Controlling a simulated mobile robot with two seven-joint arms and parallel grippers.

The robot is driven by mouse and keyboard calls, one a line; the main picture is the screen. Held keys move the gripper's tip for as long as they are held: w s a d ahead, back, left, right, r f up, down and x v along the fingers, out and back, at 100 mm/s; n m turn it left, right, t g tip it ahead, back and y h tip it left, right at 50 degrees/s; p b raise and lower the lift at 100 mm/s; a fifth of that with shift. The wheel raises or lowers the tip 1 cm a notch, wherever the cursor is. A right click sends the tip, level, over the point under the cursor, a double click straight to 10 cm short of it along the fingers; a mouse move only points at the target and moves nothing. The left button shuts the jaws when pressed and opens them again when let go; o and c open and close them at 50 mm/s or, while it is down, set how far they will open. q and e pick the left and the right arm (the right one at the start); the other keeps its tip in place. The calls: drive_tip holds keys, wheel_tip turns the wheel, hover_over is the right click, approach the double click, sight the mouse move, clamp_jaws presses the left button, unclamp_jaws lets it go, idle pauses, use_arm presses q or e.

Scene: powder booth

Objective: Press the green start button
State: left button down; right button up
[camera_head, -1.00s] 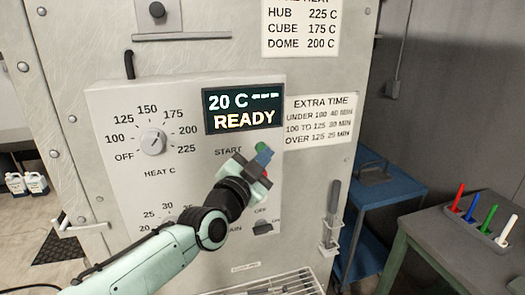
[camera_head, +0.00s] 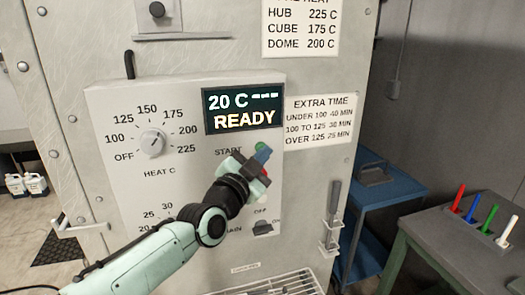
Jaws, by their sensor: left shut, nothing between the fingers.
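The green start button (camera_head: 260,147) sits on the oven's control panel, right of the word START and below the display (camera_head: 243,109), which reads "20 C ---" and "READY". My left gripper (camera_head: 263,153) is shut and empty, with its fingertips at the button and covering part of it. I cannot tell whether the tips touch it. A red button (camera_head: 265,172) is mostly hidden behind the gripper. My right gripper is not in view.
A main switch (camera_head: 263,228) is below the gripper. A blue cart (camera_head: 385,190) and a table with coloured markers (camera_head: 470,245) stand to the right.

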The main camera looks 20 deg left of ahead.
use_arm(q)
drive_tip(key=shift+w, duration=0.1)
idle(0.5)
drive_tip(key=shift+s+d+p, duration=0.35)
drive_tip(key=shift+s+d, duration=0.05)
drive_tip(key=shift+s, duration=0.3)
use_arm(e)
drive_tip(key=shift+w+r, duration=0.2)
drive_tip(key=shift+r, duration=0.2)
use_arm(q)
drive_tip(key=s+d, duration=0.1)
drive_tip(key=s+d+p, duration=0.1)
drive_tip(key=s, duration=0.2)
drive_tip(key=shift+s+d+p, duration=0.1)
drive_tip(key=shift+d+p, duration=0.2)
drive_tip(key=shift+d, duration=0.1)
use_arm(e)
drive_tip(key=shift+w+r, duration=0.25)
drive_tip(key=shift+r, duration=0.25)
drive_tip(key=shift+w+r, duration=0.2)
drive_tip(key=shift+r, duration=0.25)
